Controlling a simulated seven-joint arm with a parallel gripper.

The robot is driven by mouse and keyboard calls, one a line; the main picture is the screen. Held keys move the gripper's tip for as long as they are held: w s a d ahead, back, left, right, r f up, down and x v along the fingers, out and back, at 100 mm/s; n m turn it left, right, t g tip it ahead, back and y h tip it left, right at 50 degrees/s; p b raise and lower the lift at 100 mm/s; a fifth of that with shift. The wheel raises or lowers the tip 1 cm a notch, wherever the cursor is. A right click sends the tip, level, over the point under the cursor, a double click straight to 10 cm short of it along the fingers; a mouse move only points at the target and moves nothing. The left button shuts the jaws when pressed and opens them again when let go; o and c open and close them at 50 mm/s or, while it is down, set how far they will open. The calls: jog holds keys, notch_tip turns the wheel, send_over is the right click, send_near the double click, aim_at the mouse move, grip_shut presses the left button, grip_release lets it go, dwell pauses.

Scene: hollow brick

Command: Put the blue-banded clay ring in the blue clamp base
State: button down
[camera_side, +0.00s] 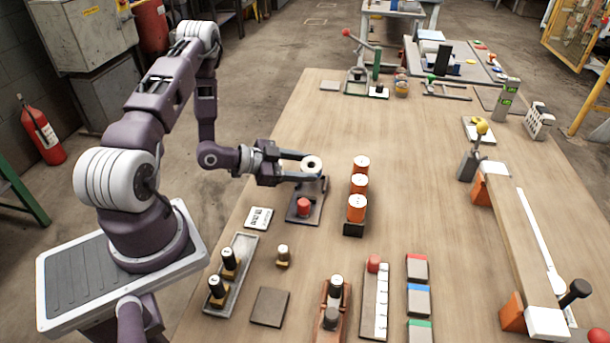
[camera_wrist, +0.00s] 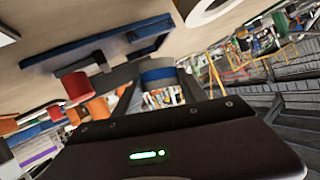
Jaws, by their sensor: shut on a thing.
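The clay ring (camera_side: 312,162) has a pale top with a dark hole in the side view. In the wrist view its blue band (camera_wrist: 158,74) shows between my fingers. My gripper (camera_side: 311,174) is shut on the ring and holds it near the back of a dark base (camera_side: 293,211) with a red cylinder (camera_side: 304,205) on it. In the wrist view a blue bar-shaped part (camera_wrist: 88,50) lies beside a red cylinder (camera_wrist: 77,87), likely the blue clamp base. The gap between ring and base is hard to judge.
Several orange cylinders with white tops (camera_side: 357,207) stand in a row close on the right. A white printed card (camera_side: 258,218) lies left of the base. A grey tray (camera_side: 232,272) with black-topped pieces and a dark square plate (camera_side: 270,307) are nearer.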

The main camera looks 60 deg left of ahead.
aim_at(305, 167)
notch_tip(305, 167, up, 6)
jog(key=shift+r, duration=0.1)
jog(key=shift+w+d+r+n+y, duration=0.1)
jog(key=shift+w+d+n+y, duration=0.1)
jog(key=shift+n+y, duration=0.5)
jog(key=shift+w+d+f+n+y, duration=0.1)
jog(key=shift+f+n+y, duration=0.1)
jog(key=shift+n, duration=0.35)
jog(key=shift+d+f+n+y, duration=0.1)
jog(key=shift+n+y, duration=0.1)
jog(key=shift+n, duration=0.35)
jog(key=shift+s+a+f+n+g+y, duration=0.15)
jog(key=shift+f+n+y, duration=0.2)
jog(key=shift+n, duration=0.25)
jog(key=shift+s+d+f+n+g+y, duration=0.15)
jog(key=shift+f+n+y, duration=0.2)
jog(key=shift+n, duration=0.25)
jog(key=shift+a+f, duration=0.15)
jog(key=shift+f, duration=3.25)
jog(key=shift+f, duration=0.5)
jog(key=c, duration=0.6)
grip_release()
jog(key=shift+a, duration=0.15)
jog(key=shift+a, duration=0.1)
